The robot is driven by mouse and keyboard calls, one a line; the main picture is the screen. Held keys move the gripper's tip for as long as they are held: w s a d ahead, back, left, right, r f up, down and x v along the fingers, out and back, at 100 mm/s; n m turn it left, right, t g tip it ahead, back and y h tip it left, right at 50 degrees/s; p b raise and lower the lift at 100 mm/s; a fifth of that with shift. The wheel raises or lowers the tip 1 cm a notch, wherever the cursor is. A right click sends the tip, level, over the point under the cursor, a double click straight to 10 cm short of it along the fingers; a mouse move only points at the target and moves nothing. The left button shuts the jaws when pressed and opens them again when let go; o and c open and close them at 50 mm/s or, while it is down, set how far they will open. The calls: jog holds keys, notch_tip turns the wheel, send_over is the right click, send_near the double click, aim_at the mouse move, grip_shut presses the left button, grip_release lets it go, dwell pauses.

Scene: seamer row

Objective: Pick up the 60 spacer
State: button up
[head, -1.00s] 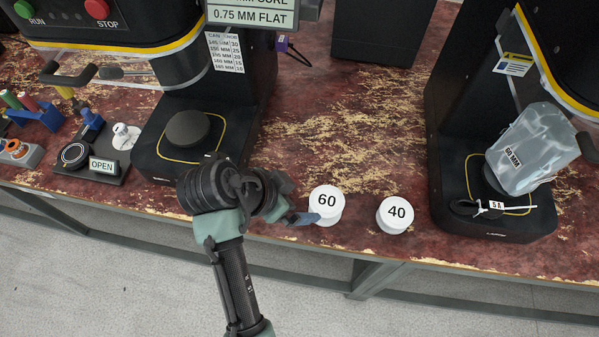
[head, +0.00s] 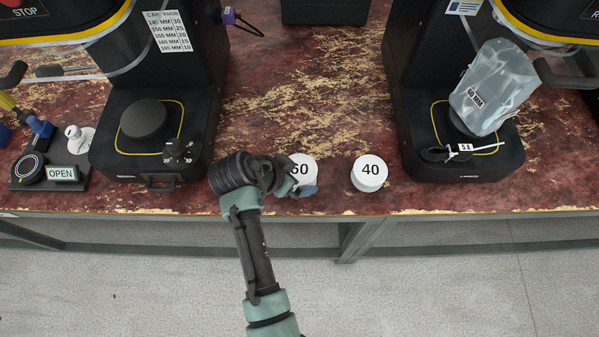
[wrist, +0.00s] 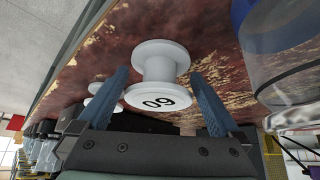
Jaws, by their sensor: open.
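The 60 spacer is a white spool with a narrow waist. In the head view the 60 spacer (head: 303,167) stands near the front edge of the table, its label partly covered by my gripper (head: 297,188). In the wrist view the 60 spacer (wrist: 160,75) shows between the two blue fingers of my gripper (wrist: 160,103), with a gap on each side. My gripper is open and empty. Whether a finger touches the spacer cannot be told from the head view.
The white 40 spacer (head: 369,173) stands just right of the 60 spacer. A black seamer base (head: 150,140) is at left, and another (head: 465,165) at right holds a bagged clear container (head: 495,88). The worn red table (head: 300,105) is clear behind the spacers.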

jog(key=shift+w+d+f, duration=0.15)
jog(key=shift+f, duration=0.15)
jog(key=shift+c, duration=0.3)
